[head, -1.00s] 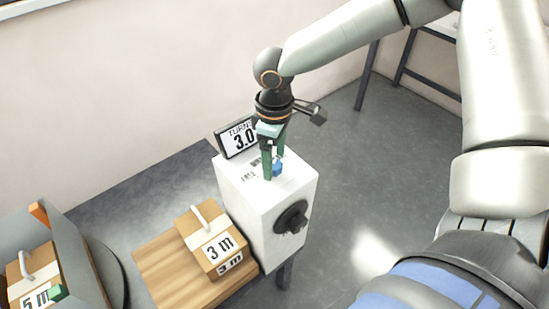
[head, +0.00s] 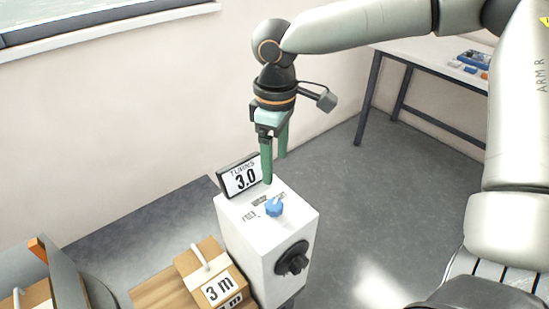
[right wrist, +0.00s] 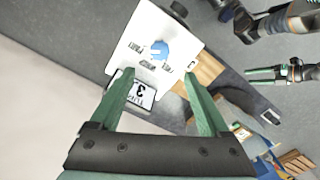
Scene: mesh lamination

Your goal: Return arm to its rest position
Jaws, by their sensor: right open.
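My right gripper (head: 274,170) is open and empty, fingers pointing down, above the white box (head: 245,237). A blue knob (head: 274,207) sits on the box top, below and apart from the fingertips. In the right wrist view the knob (right wrist: 161,49) shows beyond the two green fingers, with nothing between them. A display (head: 240,178) reading "TURNS 3.0" stands at the back edge of the box top. My left gripper (right wrist: 268,75) appears small at the right of the right wrist view; its opening is unclear. It does not show in the head view.
A black crank knob (head: 292,259) is on the box's side. A carton marked "3 m" (head: 205,268) stands on a wooden board (head: 155,291) beside the box. A grey bin (head: 66,276) is at far left. A table (head: 425,52) with small parts stands at the back right; floor between is clear.

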